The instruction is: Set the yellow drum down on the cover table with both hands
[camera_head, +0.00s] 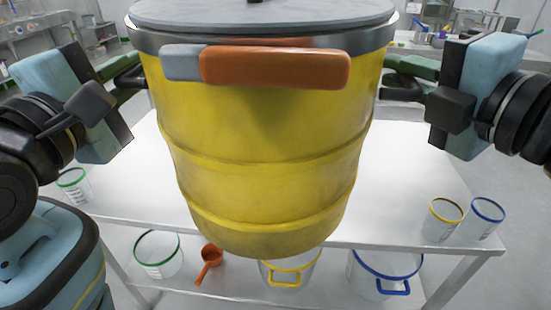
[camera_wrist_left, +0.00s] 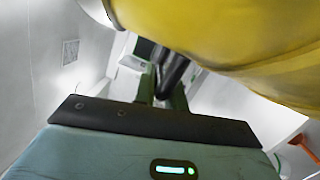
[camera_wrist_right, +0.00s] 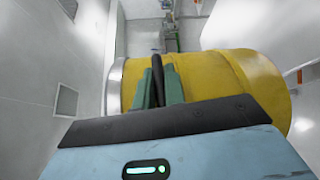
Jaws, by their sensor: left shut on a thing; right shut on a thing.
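The yellow drum (camera_head: 265,150) hangs upright in the middle of the head view, with a grey lid (camera_head: 260,12) and an orange-and-grey clamp lever (camera_head: 275,66) on its rim band. My left gripper (camera_head: 128,78) is shut on the dark handle at the drum's left side. My right gripper (camera_head: 400,84) is shut on the handle at its right side. Both wrist views show a dark handle between green fingers, beside the yellow drum wall (camera_wrist_left: 220,30) (camera_wrist_right: 215,80). The white cover table (camera_head: 410,200) lies behind and below the drum. The drum's base overlaps its front edge in the picture; contact is not visible.
Small clear cups with yellow (camera_head: 442,220) and blue (camera_head: 484,218) rims stand at the table's right end, and a green-rimmed cup (camera_head: 74,184) at its left. A lower shelf holds rimmed tubs (camera_head: 385,275) and an orange scoop (camera_head: 209,262). The tabletop's visible middle is clear.

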